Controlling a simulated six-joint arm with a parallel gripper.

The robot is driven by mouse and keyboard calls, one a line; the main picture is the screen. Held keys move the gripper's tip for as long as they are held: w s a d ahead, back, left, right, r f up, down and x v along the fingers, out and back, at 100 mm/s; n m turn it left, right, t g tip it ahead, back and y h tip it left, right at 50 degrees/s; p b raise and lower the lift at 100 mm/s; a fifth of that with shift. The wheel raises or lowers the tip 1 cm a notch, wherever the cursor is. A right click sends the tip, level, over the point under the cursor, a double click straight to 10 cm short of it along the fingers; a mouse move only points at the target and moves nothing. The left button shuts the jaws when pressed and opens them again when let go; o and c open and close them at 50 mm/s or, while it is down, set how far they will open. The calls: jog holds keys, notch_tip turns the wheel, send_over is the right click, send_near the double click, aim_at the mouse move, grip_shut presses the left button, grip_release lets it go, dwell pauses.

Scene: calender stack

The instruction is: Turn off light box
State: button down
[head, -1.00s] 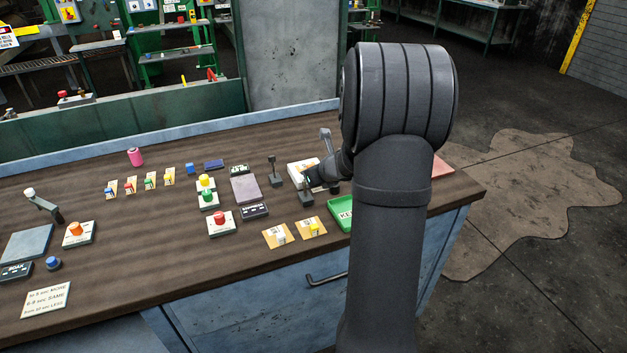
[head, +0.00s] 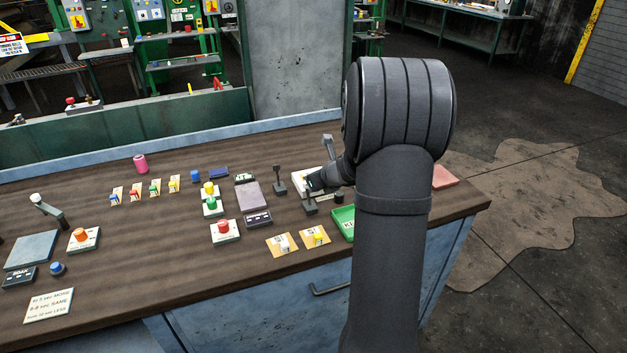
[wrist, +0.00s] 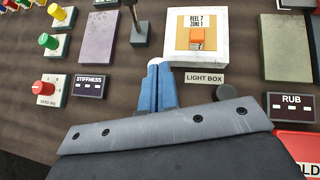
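The light box (wrist: 194,40) is a pale white square panel with a tan card marked "REEL 7 ZONE 1" and an orange patch. Its "LIGHT BOX" label (wrist: 204,78) lies in front of it. A round black knob (wrist: 225,92) sits to the right of the label. My gripper (wrist: 158,70) shows in the wrist view as blue fingers close together with pale tips. It is left of the label, near the box's lower left corner, apart from the knob. In the head view my arm partly hides the light box (head: 304,180). I cannot tell whether the box is lit.
A black lever (wrist: 140,30) stands left of the light box. A mauve plate (wrist: 97,38), a stiffness panel (wrist: 88,86) and a red button (wrist: 42,88) are farther left. A RUB panel (wrist: 290,107) and a green plate (wrist: 287,46) are to the right.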

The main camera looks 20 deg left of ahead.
jog(key=s+d+r, duration=0.3)
jog(key=d+r, duration=0.4)
jog(key=r, duration=0.3)
jog(key=shift+r, duration=0.3)
jog(key=a+f, duration=0.1)
jog(key=f, duration=0.3)
jog(key=a+f, duration=0.1)
jog(key=f, duration=0.3)
jog(key=a+f, duration=0.1)
jog(key=f, duration=0.3)
jog(key=shift+s+a, duration=0.15)
jog(key=shift+a, duration=0.15)
jog(key=shift+s+d+f+t, duration=0.2)
jog(key=shift+s+f+t, duration=0.05)
jog(key=shift+t, duration=0.05)
jog(key=shift+y, duration=0.3)
